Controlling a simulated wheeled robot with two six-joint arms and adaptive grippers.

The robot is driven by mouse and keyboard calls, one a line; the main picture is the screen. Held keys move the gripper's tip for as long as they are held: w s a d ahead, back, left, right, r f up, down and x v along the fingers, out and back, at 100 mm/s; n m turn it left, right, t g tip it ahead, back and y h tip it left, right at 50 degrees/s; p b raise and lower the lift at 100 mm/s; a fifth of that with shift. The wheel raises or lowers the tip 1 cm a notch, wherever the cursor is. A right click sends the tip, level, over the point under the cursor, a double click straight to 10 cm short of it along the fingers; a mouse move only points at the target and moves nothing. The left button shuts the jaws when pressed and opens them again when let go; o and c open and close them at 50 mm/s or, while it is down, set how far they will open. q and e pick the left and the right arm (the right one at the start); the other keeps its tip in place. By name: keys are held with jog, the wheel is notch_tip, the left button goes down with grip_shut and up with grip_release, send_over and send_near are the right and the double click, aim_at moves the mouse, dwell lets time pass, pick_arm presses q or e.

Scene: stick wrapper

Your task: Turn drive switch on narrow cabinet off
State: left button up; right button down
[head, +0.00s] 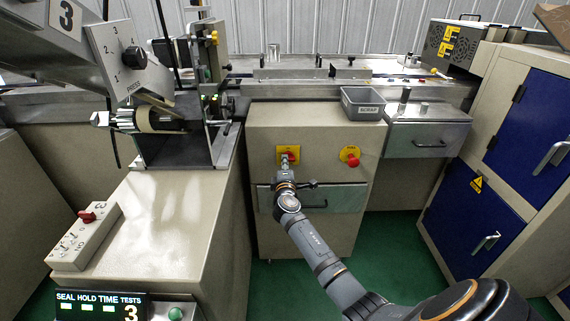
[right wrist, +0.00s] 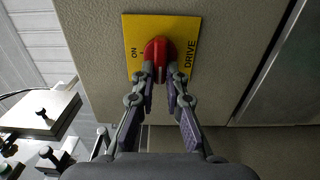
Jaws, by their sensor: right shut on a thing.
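The drive switch is a red knob (right wrist: 158,52) on a yellow plate (right wrist: 190,28) marked ON and DRIVE in the right wrist view. In the head view the yellow plate (head: 294,148) is on the upper front of the narrow beige cabinet (head: 320,130). My right gripper (head: 287,163) reaches the knob from the front; in the right wrist view its fingers (right wrist: 160,75) are shut on the knob, one on each side. The fingers hide part of the knob, so its exact pointing direction is hard to tell. My left gripper is not in view.
A red button on a yellow disc (head: 351,156) sits right of the switch. A drawer with a handle (head: 335,198) is just below. A grey SCRAP bin (head: 363,104) stands on top. A beige console (head: 190,220) is close on the left. Green floor (head: 395,240) is clear at right.

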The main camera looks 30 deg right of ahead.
jog(key=c, duration=1.4)
grip_release()
jog(key=v, duration=1.2)
jog(key=shift+s, duration=0.1)
jog(key=shift+f, duration=0.1)
